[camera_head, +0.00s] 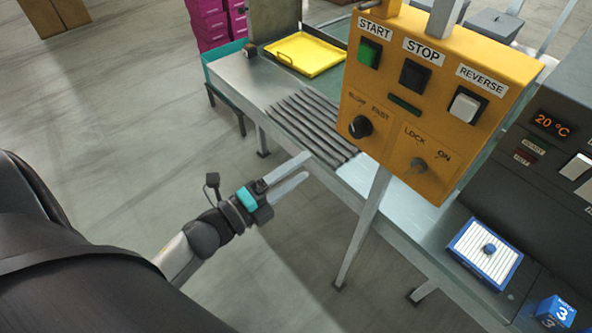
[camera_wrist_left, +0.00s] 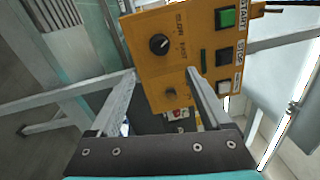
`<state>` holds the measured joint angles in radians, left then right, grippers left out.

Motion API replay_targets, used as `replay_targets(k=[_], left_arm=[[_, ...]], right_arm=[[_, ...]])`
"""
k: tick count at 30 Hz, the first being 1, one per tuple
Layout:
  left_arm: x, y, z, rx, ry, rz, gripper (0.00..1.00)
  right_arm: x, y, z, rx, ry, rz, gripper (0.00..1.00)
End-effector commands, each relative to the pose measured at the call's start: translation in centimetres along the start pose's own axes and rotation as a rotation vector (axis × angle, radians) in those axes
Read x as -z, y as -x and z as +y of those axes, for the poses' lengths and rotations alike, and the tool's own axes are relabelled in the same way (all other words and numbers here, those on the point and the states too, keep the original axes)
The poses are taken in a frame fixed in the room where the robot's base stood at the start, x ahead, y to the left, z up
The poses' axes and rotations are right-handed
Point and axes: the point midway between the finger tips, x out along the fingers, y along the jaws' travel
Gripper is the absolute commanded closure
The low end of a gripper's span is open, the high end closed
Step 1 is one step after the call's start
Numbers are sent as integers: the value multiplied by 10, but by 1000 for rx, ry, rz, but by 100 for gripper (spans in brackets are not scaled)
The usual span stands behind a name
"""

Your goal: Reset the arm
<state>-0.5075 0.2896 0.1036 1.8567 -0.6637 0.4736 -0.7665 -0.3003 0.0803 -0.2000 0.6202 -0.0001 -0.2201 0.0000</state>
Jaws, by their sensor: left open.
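My left gripper (camera_head: 298,174) is open and empty. In the head view it hangs over the grey floor, left of the control box's post and in front of the conveyor table. In the left wrist view its two fingers (camera_wrist_left: 163,85) stand apart, with the yellow control box (camera_wrist_left: 172,62) behind and between them. In the head view the control box (camera_head: 400,150) carries START, STOP and REVERSE buttons, a SLOW/FAST knob (camera_head: 361,127) and a LOCK/ON switch (camera_head: 418,165). The gripper appears apart from the box. My right gripper is not in view.
The conveyor table (camera_head: 238,75) has dark rollers (camera_head: 310,125) and a yellow tray (camera_head: 306,55). A grey machine (camera_head: 530,190) showing 20 °C stands at the right, with a blue-and-white ribbed pad (camera_head: 470,240) and a blue block (camera_head: 556,311) nearby. Purple crates (camera_head: 208,25) stand behind. Floor at the left is clear.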

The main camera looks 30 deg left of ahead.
Motion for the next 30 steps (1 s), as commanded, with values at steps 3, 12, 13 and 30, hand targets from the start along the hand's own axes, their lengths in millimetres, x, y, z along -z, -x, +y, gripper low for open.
replay_targets(k=[3,12,13,30], left_arm=[[0,0,0,0,0,0,18],[-1,1,18,-31,50,-22,18],[-2,2,28,-49,80,-35,18],[90,168,384,-798,1105,-703,18]], right_arm=[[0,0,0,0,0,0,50],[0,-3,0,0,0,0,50],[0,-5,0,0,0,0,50],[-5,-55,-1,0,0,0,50]])
